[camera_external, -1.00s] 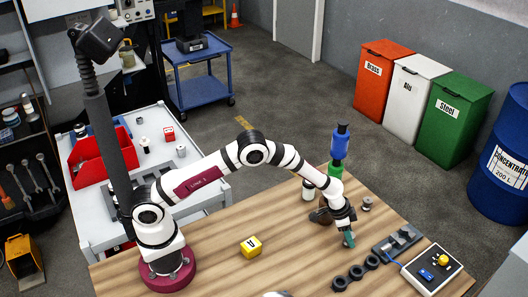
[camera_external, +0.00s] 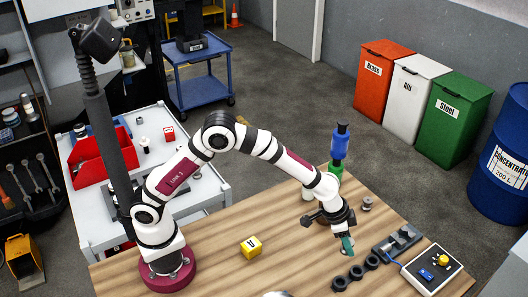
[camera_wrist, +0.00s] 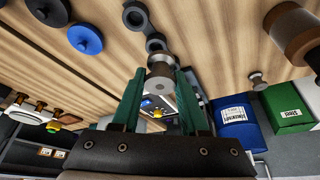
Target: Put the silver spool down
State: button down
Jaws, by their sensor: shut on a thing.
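My gripper (camera_external: 347,245) points down and sits low over the right part of the wooden table, close to the row of black rings. In the wrist view its two green fingers (camera_wrist: 159,72) are shut on the silver spool (camera_wrist: 157,84), which sits between the fingertips. In the external view the fingers largely hide the spool. I cannot tell whether the spool touches the table. A second small spool (camera_external: 367,203) stands on the table behind my gripper and also shows in the wrist view (camera_wrist: 257,79).
Several black rings (camera_external: 356,272) lie in a row close to my gripper. A dark grey block (camera_external: 383,250) and a control box (camera_external: 440,281) with a yellow knob lie to the right. A blue-and-green stack (camera_external: 339,145) stands behind. A yellow cube (camera_external: 251,247) lies left, with clear wood around it.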

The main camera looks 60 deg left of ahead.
notch_tip(320, 180, up, 7)
jog(key=shift+w+a+r, duration=0.15)
jog(key=shift+r, duration=0.05)
jog(key=w+a+n+y, duration=0.1)
jog(key=w+a+n, duration=0.2)
jog(key=a, duration=0.7)
jog(key=w+a+n+y, duration=0.1)
jog(key=w+a+n, duration=0.15)
jog(key=a, duration=0.65)
jog(key=s+a+n+y, duration=0.25)
jog(key=a+n, duration=0.35)
jog(key=a, duration=1.8)
jog(key=s+a+n+g+y, duration=0.25)
jog(key=s+a+n, duration=0.65)
jog(key=s+a, duration=1.5)
jog(key=shift+t, duration=0.25)
jog(key=s+a+f, duration=0.2)
jog(key=a+f, duration=0.1)
jog(key=f, duration=0.1)
jog(key=s+a+f, duration=0.2)
jog(key=a+f, duration=0.1)
jog(key=f, duration=0.1)
jog(key=s+a+f, duration=0.2)
jog(key=a+f, duration=0.2)
jog(key=shift+s, duration=0.1)
jog(key=shift+s+a+f, duration=0.1)
jog(key=shift+f, duration=2.05)
jog(key=shift+f, duration=0.15)
